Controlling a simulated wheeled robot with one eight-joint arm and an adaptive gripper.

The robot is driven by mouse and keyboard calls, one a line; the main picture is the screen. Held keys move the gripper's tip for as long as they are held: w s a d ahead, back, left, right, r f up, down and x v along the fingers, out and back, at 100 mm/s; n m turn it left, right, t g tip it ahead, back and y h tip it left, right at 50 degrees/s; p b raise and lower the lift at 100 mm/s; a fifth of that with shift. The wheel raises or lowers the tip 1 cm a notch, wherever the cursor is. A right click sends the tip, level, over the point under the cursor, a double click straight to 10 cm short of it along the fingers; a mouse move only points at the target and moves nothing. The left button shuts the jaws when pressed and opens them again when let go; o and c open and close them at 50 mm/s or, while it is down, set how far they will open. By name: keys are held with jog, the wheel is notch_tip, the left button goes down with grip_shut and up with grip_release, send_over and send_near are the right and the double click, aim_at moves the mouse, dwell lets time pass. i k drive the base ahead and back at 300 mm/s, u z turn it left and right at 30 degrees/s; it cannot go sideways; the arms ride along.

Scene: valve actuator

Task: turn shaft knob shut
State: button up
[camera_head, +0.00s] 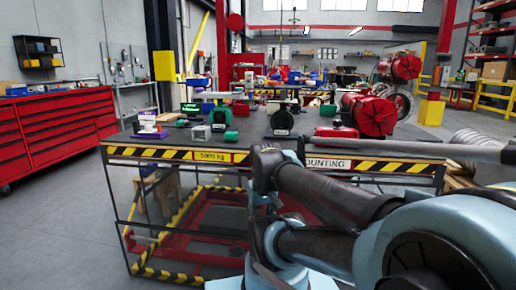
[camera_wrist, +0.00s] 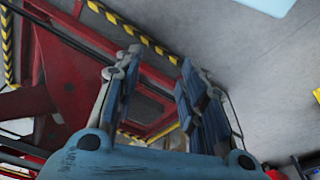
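My gripper (camera_wrist: 158,75) shows in the wrist view with its two blue-padded fingers apart and nothing between them. It points at a red frame and a grey floor, away from the valve parts. In the head view, several valve actuators stand on the workbench (camera_head: 290,147). A purple part (camera_head: 148,124) is at the left end. I cannot tell which part carries the shaft knob. My arm covers part of the bench's front right.
The bench front has yellow-black striped edging (camera_head: 150,153). Below it is an open cage with a red frame (camera_head: 190,243). A red drawer cabinet (camera_head: 60,128) stands at the left. The floor (camera_head: 60,230) between cabinet and bench is clear.

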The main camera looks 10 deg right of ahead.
aim_at(337, 124)
jog(key=z, duration=1.5)
jog(key=k, duration=1.1)
jog(key=z, duration=0.5)
jog(key=i, duration=1.35)
jog(key=u, duration=0.7)
